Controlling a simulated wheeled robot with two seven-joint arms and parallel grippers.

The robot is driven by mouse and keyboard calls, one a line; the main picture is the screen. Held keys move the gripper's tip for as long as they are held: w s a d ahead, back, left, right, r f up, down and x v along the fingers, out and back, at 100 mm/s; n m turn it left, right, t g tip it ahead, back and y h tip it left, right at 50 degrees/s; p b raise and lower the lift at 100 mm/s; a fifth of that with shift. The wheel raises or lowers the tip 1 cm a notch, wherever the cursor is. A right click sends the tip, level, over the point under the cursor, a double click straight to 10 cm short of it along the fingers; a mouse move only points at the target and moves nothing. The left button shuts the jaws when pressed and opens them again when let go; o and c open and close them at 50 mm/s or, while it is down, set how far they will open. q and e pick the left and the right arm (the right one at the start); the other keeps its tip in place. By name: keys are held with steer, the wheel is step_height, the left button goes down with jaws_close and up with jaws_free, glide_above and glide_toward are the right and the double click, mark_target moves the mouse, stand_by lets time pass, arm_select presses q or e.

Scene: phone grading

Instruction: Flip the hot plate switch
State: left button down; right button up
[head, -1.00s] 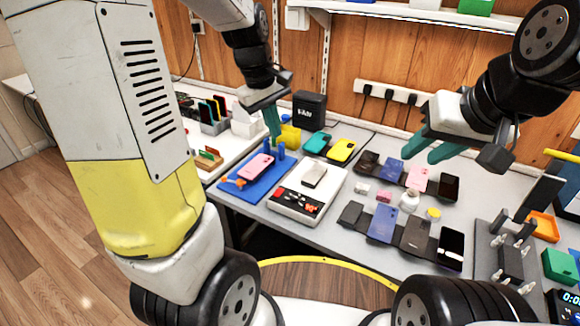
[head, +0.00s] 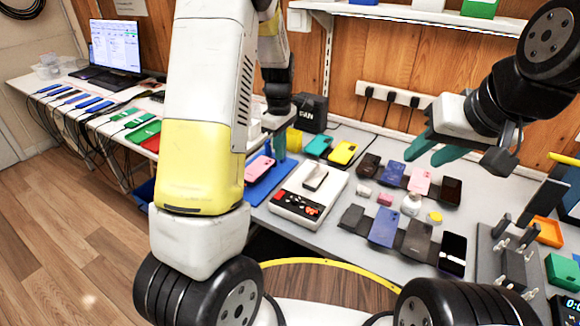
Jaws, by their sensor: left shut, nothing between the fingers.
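My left gripper (head: 280,146) is shut and empty, behind and left of the hot plate, above the blue mat and apart from the panel. My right gripper (head: 432,152) is open and empty, raised above the phones at the right.
A blue mat (head: 262,188) with a pink phone (head: 259,168) lies left of the hot plate. Teal and yellow phones (head: 343,152) lie behind it. Several phones and small bottles cover the table to the right. A laptop (head: 115,45) stands on the left bench.

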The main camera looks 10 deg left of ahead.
mark_target(281, 193)
arm_select(q)
step_height(281, 193, down, 14)
stand_by(0.5)
steer(key=shift+f, duration=0.15)
stand_by(0.3)
steer(key=shift+s, duration=0.1)
steer(key=shift+s+a+r, duration=0.25)
steer(key=shift+s, duration=0.4)
